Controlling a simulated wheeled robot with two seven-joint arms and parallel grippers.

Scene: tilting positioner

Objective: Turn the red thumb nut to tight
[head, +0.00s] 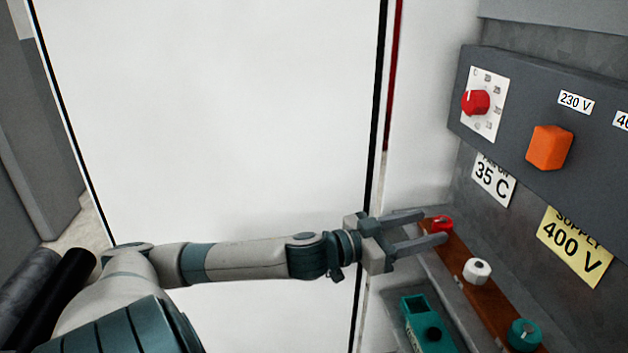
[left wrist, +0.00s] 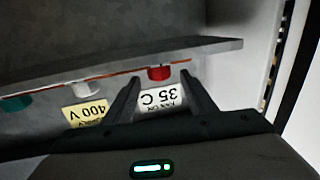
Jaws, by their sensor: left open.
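The red thumb nut (head: 441,224) sits at the far end of a brown strip (head: 462,262). My left gripper (head: 430,226) is open, with its two fingers reaching toward the red nut. In the head view the nut shows between and just beyond the fingertips. In the left wrist view the red nut (left wrist: 159,73) also lies ahead, between the two fingers (left wrist: 163,85). I cannot tell whether a finger touches it. No mark showing how tight the nut is can be read. My right gripper is not in view.
A white nut (head: 477,271) and a teal nut (head: 524,335) share the strip. A teal device (head: 428,325) lies left of it. Above hangs a dark panel (head: 510,120) with a red dial (head: 476,102) and an orange button (head: 549,147). Signs read 35 C and 400 V.

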